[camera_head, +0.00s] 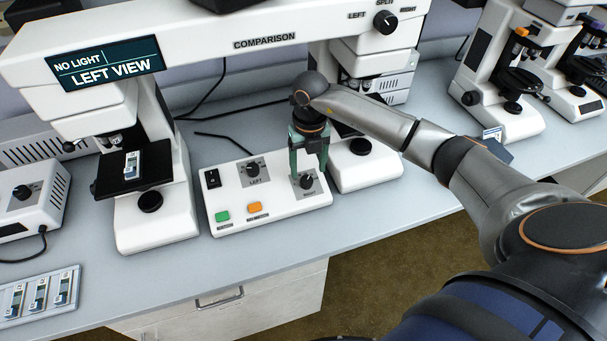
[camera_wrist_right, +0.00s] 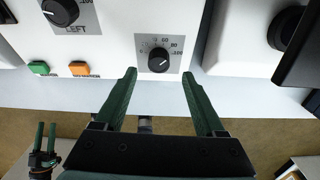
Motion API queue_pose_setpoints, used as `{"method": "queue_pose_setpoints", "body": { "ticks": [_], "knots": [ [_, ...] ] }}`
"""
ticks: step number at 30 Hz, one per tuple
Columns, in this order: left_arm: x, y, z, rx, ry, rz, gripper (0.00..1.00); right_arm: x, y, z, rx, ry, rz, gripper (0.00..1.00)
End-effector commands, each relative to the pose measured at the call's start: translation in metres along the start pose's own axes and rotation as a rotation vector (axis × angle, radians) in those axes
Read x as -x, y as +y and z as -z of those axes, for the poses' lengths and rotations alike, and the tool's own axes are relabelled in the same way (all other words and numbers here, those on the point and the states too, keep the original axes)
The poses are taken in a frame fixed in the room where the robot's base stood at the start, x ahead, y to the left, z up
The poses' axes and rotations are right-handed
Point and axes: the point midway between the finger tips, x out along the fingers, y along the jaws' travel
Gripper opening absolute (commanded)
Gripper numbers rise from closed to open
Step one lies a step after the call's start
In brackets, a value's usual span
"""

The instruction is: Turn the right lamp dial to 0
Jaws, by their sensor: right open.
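The right lamp dial (camera_head: 307,182) is a round black knob on a grey scale plate, at the right end of the white control box (camera_head: 286,213). In the right wrist view the dial (camera_wrist_right: 158,60) sits centred between and just beyond my fingertips, with scale numbers such as 60, 80 and 100 beside it. I cannot read its pointer with certainty. My right gripper (camera_head: 308,168) points down over the dial, open and empty, with its green fingers on either side. My left gripper (camera_wrist_right: 46,130) shows small at the lower left of the right wrist view, its fingers apart.
The left dial (camera_head: 253,170), a black switch (camera_head: 212,178), a green button (camera_head: 222,216) and an orange button (camera_head: 255,207) share the box. Microscope stands (camera_head: 152,222) flank it. The display (camera_head: 104,66) reads "NO LIGHT" and "LEFT VIEW". A slide tray (camera_head: 40,297) lies front left.

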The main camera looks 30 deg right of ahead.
Motion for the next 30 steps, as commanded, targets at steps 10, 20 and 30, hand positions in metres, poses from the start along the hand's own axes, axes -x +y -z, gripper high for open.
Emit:
{"method": "queue_pose_setpoints", "body": {
  "ticks": [10, 20, 30],
  "knots": [
    [0.001, 0.0, 0.002, 0.0, 0.0, 0.0, 0.5, -0.039, 0.002, 0.0, 0.004, 0.0, -0.003, 0.72],
    [0.001, 0.0, 0.002, 0.0, 0.001, 0.0, 0.5, -0.041, 0.002, 0.0, 0.004, 0.0, -0.004, 0.66],
    [0.001, 0.0, 0.002, 0.0, 0.0, 0.0, 0.5, -0.041, 0.002, 0.0, 0.004, 0.0, -0.004, 0.28]
  ]
}}
